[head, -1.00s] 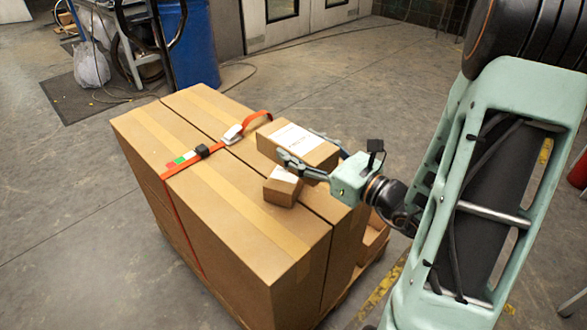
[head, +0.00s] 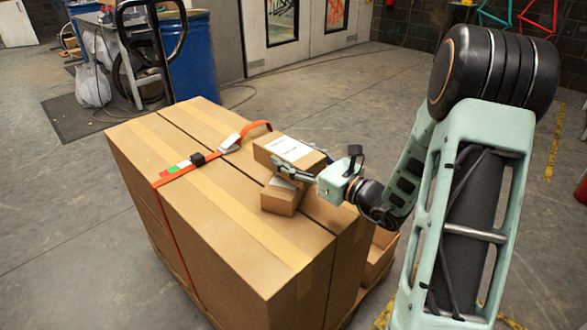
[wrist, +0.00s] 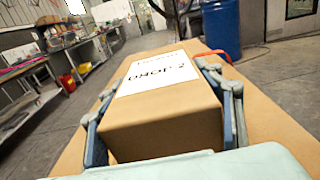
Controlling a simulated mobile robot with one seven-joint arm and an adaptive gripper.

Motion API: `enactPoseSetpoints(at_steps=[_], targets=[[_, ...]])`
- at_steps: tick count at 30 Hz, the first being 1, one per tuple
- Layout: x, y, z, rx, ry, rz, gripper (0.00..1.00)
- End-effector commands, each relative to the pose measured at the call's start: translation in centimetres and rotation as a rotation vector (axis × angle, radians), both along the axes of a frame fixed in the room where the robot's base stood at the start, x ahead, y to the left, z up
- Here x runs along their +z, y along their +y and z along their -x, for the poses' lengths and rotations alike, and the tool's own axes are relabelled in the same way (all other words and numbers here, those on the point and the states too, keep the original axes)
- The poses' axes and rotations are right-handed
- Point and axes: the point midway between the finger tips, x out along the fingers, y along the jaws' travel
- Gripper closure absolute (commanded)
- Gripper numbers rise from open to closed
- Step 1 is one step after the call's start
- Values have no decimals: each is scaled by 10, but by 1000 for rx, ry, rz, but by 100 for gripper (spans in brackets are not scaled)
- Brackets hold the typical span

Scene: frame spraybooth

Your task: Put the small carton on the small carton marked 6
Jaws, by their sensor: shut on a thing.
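A small brown carton (head: 267,158) with a white label is held in my gripper (head: 296,169). In the wrist view this carton (wrist: 165,125) fills the space between both fingers, and its label carries partly readable dark lettering. A second, smaller-looking carton (head: 279,203) sits on the big strapped cartons just in front of and below the held one. Its label is partly covered by my finger, and I cannot read a number on it. I cannot tell whether the two small cartons touch.
The big cartons (head: 215,215) stand on a pallet, with an orange strap (head: 178,176) and buckle across their top. More cartons (head: 378,262) sit low at the right, behind my wrist. A blue drum (head: 190,60) and a pallet jack handle stand behind.

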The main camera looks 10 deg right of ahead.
Motion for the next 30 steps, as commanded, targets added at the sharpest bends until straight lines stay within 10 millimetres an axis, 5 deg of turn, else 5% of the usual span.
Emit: enactPoseSetpoints(at_steps=[4, 17, 18, 22, 30], targets=[[-22, 0, 0, 0, -1, -2, 79], [-26, 0, 0, 0, -2, -2, 79], [-26, 0, 1, 0, 1, -1, 36], [-26, 0, 1, 0, 1, -1, 21], [-25, 0, 1, 0, 1, -1, 21]])
